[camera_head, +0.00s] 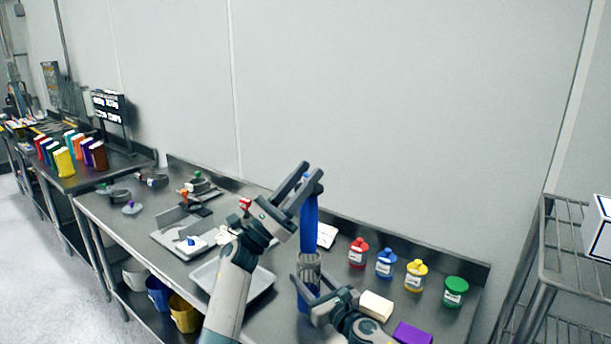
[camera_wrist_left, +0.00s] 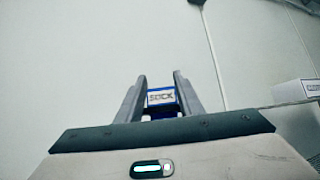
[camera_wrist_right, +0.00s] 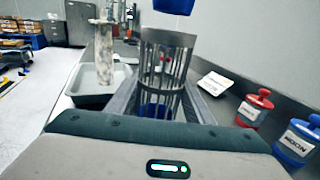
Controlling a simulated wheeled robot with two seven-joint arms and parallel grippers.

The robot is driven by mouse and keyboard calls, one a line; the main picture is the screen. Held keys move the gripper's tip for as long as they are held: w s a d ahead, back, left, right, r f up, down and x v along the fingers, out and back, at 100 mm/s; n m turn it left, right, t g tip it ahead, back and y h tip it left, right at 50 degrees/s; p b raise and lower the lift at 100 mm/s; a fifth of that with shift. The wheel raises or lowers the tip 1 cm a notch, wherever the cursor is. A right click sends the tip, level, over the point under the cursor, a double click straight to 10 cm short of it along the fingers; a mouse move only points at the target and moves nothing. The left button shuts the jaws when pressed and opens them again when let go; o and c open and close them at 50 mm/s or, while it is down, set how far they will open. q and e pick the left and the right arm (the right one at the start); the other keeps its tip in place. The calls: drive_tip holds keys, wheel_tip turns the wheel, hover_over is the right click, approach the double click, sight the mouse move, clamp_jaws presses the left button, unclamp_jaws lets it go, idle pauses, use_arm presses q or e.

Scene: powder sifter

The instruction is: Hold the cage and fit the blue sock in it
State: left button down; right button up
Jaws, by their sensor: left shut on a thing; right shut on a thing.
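The blue sock (camera_head: 309,217) hangs upright from my left gripper (camera_head: 304,183), which is shut on its upper end. In the left wrist view, its SOCK label (camera_wrist_left: 161,96) shows between the fingers. The grey slotted cage (camera_head: 309,268) stands upright below the sock. My right gripper (camera_head: 318,300) is shut on its lower part. In the right wrist view, the cage (camera_wrist_right: 165,60) has its open top facing up, and the sock's lower end (camera_wrist_right: 173,5) is above the rim with a gap. Blue shows through the lower bars; I cannot tell what it is.
Red (camera_head: 357,252), blue (camera_head: 386,263), yellow (camera_head: 414,275) and green (camera_head: 454,291) lidded jars stand at the right. A white block (camera_head: 376,306) and a purple block (camera_head: 412,334) lie nearby. A grey tray (camera_head: 262,287) lies left of the cage. A wire rack (camera_head: 546,262) stands far right.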

sight(300, 229)
use_arm(q)
drive_tip(key=shift+f, duration=0.1)
idle(0.3)
drive_tip(key=shift+f, duration=1.3)
drive_tip(key=shift+f, duration=0.2)
drive_tip(key=shift+f, duration=1.3)
drive_tip(key=shift+f, duration=0.2)
drive_tip(key=shift+f, duration=1.3)
drive_tip(key=shift+f, duration=0.2)
drive_tip(key=shift+f, duration=1.3)
drive_tip(key=shift+f, duration=0.2)
